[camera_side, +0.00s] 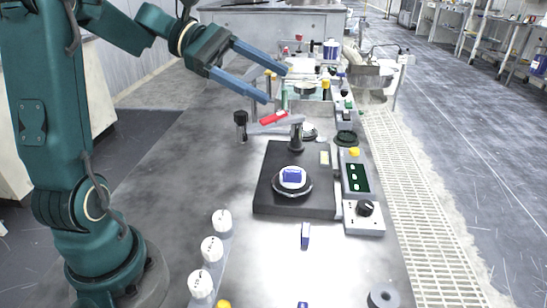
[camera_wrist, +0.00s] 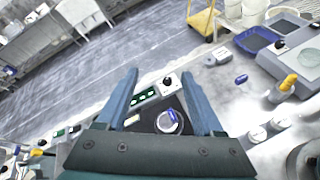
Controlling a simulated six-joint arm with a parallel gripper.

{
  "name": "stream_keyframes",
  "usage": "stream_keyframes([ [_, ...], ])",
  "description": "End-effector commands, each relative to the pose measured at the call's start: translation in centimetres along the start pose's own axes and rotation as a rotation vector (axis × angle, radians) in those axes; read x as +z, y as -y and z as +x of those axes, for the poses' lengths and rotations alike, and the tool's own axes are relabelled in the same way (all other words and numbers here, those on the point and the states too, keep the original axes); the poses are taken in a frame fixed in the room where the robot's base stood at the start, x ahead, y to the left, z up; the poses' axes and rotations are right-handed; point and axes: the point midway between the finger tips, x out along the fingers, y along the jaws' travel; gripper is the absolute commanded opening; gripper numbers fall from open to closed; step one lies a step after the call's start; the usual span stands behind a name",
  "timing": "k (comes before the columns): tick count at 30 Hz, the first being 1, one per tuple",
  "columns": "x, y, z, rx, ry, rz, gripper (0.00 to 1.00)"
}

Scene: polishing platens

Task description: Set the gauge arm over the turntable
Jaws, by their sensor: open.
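In the side view the turntable (camera_side: 306,193) is a round platter on a dark square base (camera_side: 265,200), with a blue-and-white piece (camera_side: 292,176) on it. A post (camera_side: 297,137) stands at the base's back edge. The gauge arm (camera_side: 273,118), with a red grip, reaches left from the post, with a black knob at its outer end, off to the side of the turntable. My gripper (camera_side: 276,85) is open and empty, above and behind the gauge arm. In the wrist view my gripper's fingers (camera_wrist: 155,76) are spread, with the turntable (camera_wrist: 168,122) between them; the gauge arm is not clearly visible there.
A panel with green displays (camera_side: 356,178) and a box with a black knob (camera_side: 364,214) stand right of the base. Several white round containers (camera_side: 212,249) line the front left. Other stations crowd the bench behind. The bench left of the base is clear.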

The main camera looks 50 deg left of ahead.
Motion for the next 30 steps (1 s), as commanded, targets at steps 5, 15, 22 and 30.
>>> stream_keyframes([
  [5, 1.6, 2.6, 1.6, -0.135, -0.068, 0.174, 0.69],
  [15, 3.8, 8.5, 3.0, -0.425, -0.223, 0.607, 0.69],
  [22, 4.4, 11.8, 2.3, -0.606, -0.339, 0.950, 0.69],
  [30, 4.7, 13.7, 0.2, -0.767, -0.482, 1.346, 0.69],
])
